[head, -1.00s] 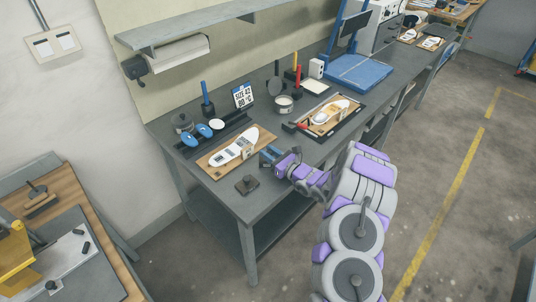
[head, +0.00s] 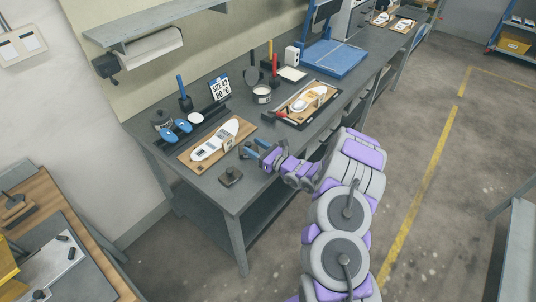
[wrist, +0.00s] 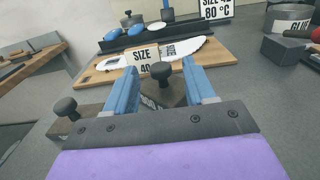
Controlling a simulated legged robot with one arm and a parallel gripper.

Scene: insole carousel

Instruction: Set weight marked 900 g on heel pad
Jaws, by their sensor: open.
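My gripper (head: 257,152) is open, low over the bench in front of a wooden board. In the wrist view its two blue fingers (wrist: 160,84) stand apart, with a dark weight (wrist: 163,94) with a black knob between or just beyond them. The weight's label is too small to read. A second knobbed dark weight (wrist: 68,112) sits left of the fingers; it shows near the bench's front edge in the head view (head: 230,177). A white insole (head: 214,139) lies on the wooden board (head: 190,163) behind a SIZE 40 card (wrist: 142,60). I cannot make out the heel pad clearly.
A black rack (wrist: 110,44) with blue pieces stands behind the board, beside a SIZE 42 / 80 °C sign (head: 220,88). A glue tin (head: 262,94) stands farther right. A second board (head: 327,91) with an insole lies right. Bare bench surrounds the front weight.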

